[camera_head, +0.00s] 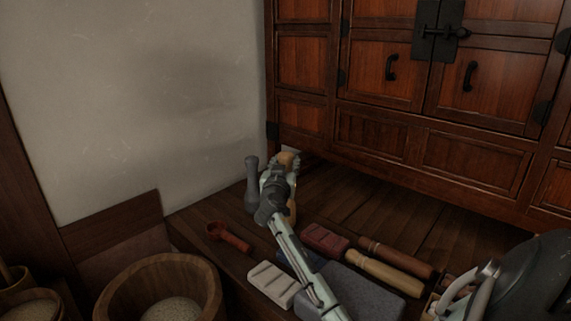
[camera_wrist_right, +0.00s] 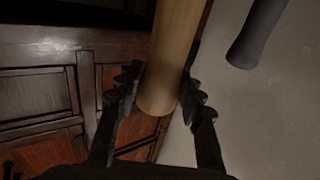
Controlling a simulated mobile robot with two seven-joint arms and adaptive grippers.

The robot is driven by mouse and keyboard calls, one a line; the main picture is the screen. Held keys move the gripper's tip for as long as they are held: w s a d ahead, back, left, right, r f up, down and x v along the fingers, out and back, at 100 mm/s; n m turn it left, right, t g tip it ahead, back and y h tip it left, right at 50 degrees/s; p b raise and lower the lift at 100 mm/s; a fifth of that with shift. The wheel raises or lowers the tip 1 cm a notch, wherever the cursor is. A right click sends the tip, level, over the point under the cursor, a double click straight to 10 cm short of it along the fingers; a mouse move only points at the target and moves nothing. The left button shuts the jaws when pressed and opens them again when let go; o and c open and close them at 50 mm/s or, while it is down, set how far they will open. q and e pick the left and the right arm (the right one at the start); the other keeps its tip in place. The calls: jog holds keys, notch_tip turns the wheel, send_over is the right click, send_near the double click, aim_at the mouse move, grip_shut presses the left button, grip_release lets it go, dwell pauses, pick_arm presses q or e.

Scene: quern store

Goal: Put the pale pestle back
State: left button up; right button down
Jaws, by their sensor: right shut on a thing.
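The pale pestle (camera_head: 292,210) is a light wooden rod at my right gripper (camera_head: 276,182) in the head view, largely hidden by it. In the right wrist view the pale pestle (camera_wrist_right: 172,50) runs between the two dark fingers of my right gripper (camera_wrist_right: 158,98), which is shut on it. Its rounded end shows there. A grey pestle-like piece (camera_head: 251,182) stands upright just left of the gripper, apart from it; it also shows in the wrist view (camera_wrist_right: 257,35). What lies beneath the pale pestle is hidden. My left gripper is not in view.
On the dark wooden surface lie a red scoop (camera_head: 229,238), a pale ridged block (camera_head: 273,284), a red block (camera_head: 325,240), a brown rod (camera_head: 395,257), a pale rod (camera_head: 384,273) and a grey slab (camera_head: 362,293). A wooden tub (camera_head: 204,277) is at lower left. A cabinet (camera_head: 385,124) rises behind.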

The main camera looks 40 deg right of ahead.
jog(key=shift+r, duration=0.1)
jog(key=c, duration=1)
grip_release()
